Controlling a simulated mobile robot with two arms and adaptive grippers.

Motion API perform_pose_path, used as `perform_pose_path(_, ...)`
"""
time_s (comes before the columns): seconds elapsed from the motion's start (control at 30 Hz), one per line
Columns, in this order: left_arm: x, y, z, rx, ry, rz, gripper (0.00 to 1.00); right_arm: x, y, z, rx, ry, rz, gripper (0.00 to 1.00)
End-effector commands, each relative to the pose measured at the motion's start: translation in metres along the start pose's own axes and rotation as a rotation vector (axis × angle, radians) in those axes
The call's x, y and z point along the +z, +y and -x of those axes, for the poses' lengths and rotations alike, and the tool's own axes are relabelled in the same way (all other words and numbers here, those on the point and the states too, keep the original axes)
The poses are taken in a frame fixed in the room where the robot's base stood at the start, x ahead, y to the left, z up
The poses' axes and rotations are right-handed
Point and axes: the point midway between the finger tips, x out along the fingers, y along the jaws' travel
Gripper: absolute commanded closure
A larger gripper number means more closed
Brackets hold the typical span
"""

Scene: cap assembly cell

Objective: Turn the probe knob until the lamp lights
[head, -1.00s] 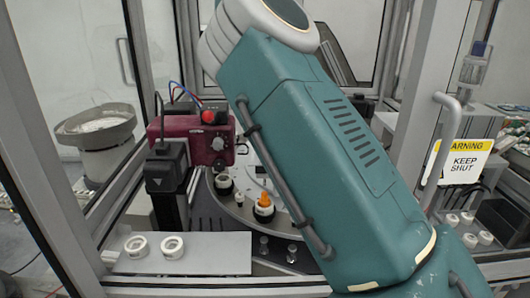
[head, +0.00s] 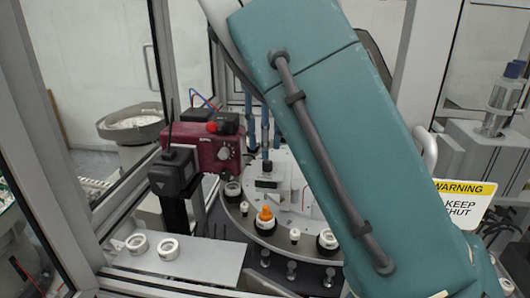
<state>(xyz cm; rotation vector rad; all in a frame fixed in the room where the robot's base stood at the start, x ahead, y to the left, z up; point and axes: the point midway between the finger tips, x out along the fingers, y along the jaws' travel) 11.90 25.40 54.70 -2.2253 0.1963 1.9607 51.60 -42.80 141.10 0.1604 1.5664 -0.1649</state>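The maroon probe box (head: 194,137) stands on a dark post at the left of the round table. A pale round knob (head: 224,153) sits on its front face. A small red dome (head: 212,127) shows at the box's top edge; I cannot tell whether it is the lamp or whether it is lit. A large teal arm link of mine crosses the right half of the head view and hides what is behind it. I see no fingers of my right gripper, and nothing of my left arm or gripper.
The round grey table (head: 289,205) carries white rings in dark holders and an orange piece (head: 265,214). Two white rings lie on a grey shelf (head: 205,262) in front. A bowl feeder (head: 133,128) stands at left. A warning sign (head: 462,205) and frame posts stand at right.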

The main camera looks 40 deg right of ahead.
Motion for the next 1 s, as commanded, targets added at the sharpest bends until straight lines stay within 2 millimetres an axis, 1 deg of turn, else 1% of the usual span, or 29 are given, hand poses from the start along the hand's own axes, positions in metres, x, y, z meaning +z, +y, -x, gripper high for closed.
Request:
perform_pose_path(0.03,0.001,0.001,0.006,0.002,-0.004,0.0,0.6,-0.001,0.0,-0.007,0.002,0.004,-0.001,0.61)
perform_pose_path(0.07,0.003,0.002,0.007,0.003,-0.006,0.0,0.6,-0.002,0.001,-0.012,0.002,0.005,-0.001,0.61)
perform_pose_path(0.2,0.019,0.02,0.014,0.023,-0.029,0.002,0.6,0.0,0.0,-0.029,0.001,0.002,-0.001,0.61)
perform_pose_path(0.33,0.033,0.035,0.017,0.041,-0.05,-0.001,0.6,0.0,0.0,-0.038,0.0,0.0,-0.001,0.61)
perform_pose_path(0.47,0.035,0.036,0.017,0.042,-0.053,-0.003,0.6,0.0,0.0,-0.041,0.0,0.0,-0.001,0.61)
perform_pose_path(0.6,0.03,0.028,0.016,0.033,-0.046,-0.004,0.6,0.0,0.0,-0.041,0.0,0.0,-0.001,0.61)
perform_pose_path(0.63,0.028,0.026,0.015,0.031,-0.043,-0.004,0.6,0.0,0.0,-0.041,0.0,0.0,-0.001,0.63)
perform_pose_path(0.77,0.017,0.021,0.015,0.024,-0.028,-0.002,0.6,0.0,0.0,-0.041,0.0,0.0,-0.002,0.89)
perform_pose_path(0.8,0.015,0.02,0.015,0.023,-0.024,-0.001,0.6,0.0,0.0,-0.041,0.0,0.0,-0.002,0.97)
perform_pose_path(0.83,0.013,0.02,0.015,0.023,-0.022,0.0,0.6,0.0,0.0,-0.041,0.0,0.0,-0.002,1.0)
perform_pose_path(1.0,0.013,0.019,0.015,0.023,-0.021,0.001,0.6,0.0,0.0,-0.041,-0.001,0.0,-0.004,1.0)
